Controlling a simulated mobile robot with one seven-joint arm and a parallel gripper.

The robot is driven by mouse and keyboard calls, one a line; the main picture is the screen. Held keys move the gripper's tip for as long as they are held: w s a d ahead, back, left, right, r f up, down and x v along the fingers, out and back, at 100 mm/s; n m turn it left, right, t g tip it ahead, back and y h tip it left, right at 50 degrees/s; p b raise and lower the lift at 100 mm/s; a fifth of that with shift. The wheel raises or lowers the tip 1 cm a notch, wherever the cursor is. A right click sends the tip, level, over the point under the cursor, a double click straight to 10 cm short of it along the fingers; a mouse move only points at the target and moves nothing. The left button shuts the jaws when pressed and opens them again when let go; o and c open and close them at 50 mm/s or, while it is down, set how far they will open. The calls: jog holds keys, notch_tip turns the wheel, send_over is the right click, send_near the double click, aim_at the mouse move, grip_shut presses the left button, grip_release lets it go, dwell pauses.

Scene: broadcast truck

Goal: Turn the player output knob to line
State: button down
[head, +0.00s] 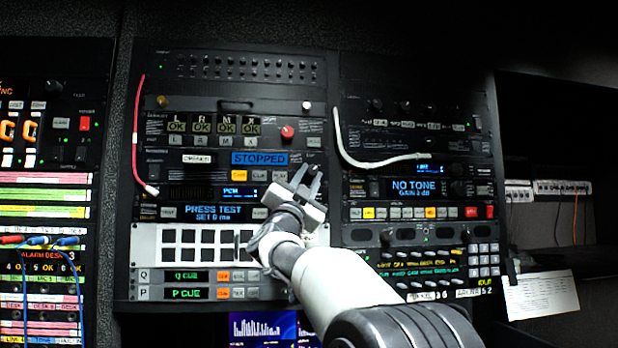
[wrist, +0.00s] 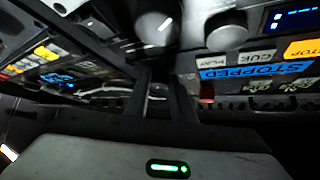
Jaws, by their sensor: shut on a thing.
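My gripper (head: 306,182) is at the rack's middle column, right of the player's blue STOPPED display (head: 259,158) and PCM display (head: 241,191). In the wrist view my gripper (wrist: 160,72) has its two fingers close together, pointing at a round knob (wrist: 154,27) with a white pointer line. The fingers are shut on this knob, which I take to be the player output knob; its label cannot be read. In the head view the gripper hides the knob. The STOPPED display also shows upside down in the wrist view (wrist: 250,70).
A second grey knob (wrist: 226,30) sits close beside the held one. A red knob (head: 287,131) is above, and a white cable (head: 372,163) hangs to the right. The PRESS TEST panel (head: 214,212) is just below left. The NO TONE unit (head: 420,189) is right.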

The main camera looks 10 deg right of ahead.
jog(key=c, duration=1.5)
grip_release()
jog(key=shift+s+f, duration=0.15)
jog(key=shift+f, duration=0.05)
jog(key=b+v, duration=0.6)
jog(key=v, duration=1.1)
jog(key=shift+b, duration=0.4)
jog(key=shift+r, duration=0.1)
